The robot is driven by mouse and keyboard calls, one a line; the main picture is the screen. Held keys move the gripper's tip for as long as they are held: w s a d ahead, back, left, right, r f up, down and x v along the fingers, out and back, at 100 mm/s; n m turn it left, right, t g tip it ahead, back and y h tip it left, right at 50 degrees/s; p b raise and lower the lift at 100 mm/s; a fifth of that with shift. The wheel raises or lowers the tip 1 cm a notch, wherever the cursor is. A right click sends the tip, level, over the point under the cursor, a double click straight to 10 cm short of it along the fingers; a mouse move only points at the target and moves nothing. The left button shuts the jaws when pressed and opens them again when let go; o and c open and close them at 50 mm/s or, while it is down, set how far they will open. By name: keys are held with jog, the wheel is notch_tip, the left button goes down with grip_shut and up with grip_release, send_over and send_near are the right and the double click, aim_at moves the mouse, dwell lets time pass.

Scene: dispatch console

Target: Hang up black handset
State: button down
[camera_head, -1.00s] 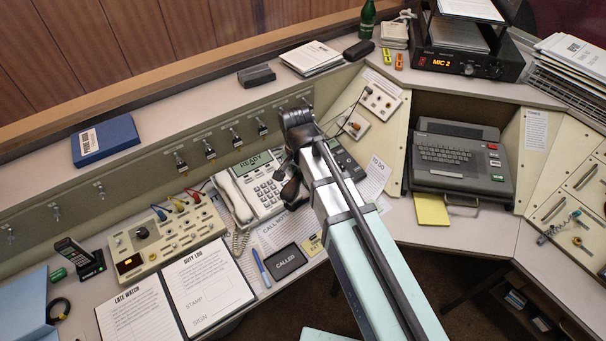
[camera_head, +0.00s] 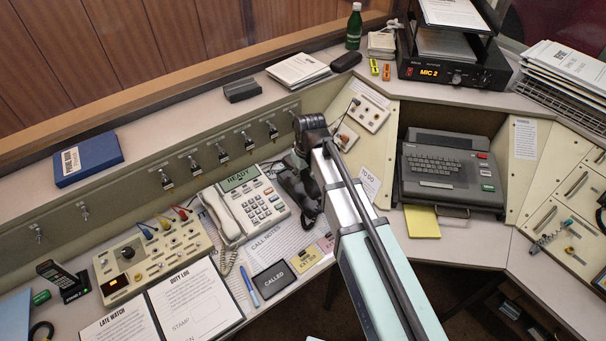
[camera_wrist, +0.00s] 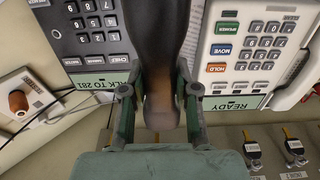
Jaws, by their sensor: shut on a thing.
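My gripper (camera_wrist: 158,95) is shut on the black handset (camera_wrist: 163,45), which runs lengthwise between the two fingers in the wrist view. In the head view my gripper (camera_head: 303,190) is a dark shape just right of the white phone, and handset and fingers are hard to tell apart there. The black phone's base (camera_wrist: 92,30), with its keypad and a display ending in "TO 281", shows left of the handset in the wrist view. My arm mostly hides it in the head view. Whether the handset touches its base cannot be told.
The white phone (camera_head: 262,203), its handset in place and display reading READY, stands close to my gripper's left. A wooden-knobbed panel (camera_wrist: 25,98) and a cord lie beside the black phone. The keyboard terminal (camera_head: 452,172) is at right.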

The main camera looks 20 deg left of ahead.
aim_at(300, 190)
jog(key=shift+w+a+f+b, duration=0.15)
jog(key=shift+f+b, duration=0.45)
jog(key=shift+f, duration=0.4)
jog(key=shift+w+a+f+b, duration=0.1)
jog(key=shift+f+b, duration=0.5)
jog(key=shift+f, duration=0.45)
jog(key=shift+w+a+f+b, duration=0.15)
jog(key=shift+f+b, duration=0.45)
jog(key=shift+f, duration=0.4)
jog(key=shift+f, duration=0.7)
jog(key=shift+c, duration=1.4)
grip_release()
jog(key=shift+s+d+r+p, duration=0.15)
jog(key=shift+r+p, duration=0.5)
jog(key=shift+r, duration=0.5)
jog(key=shift+s+d+r+p, duration=0.1)
jog(key=shift+r+p, duration=0.55)
jog(key=shift+r, duration=0.5)
jog(key=shift+s+d+r+p, duration=0.15)
jog(key=shift+r+p, duration=0.5)
jog(key=shift+r, duration=0.5)
jog(key=shift+r, duration=0.1)
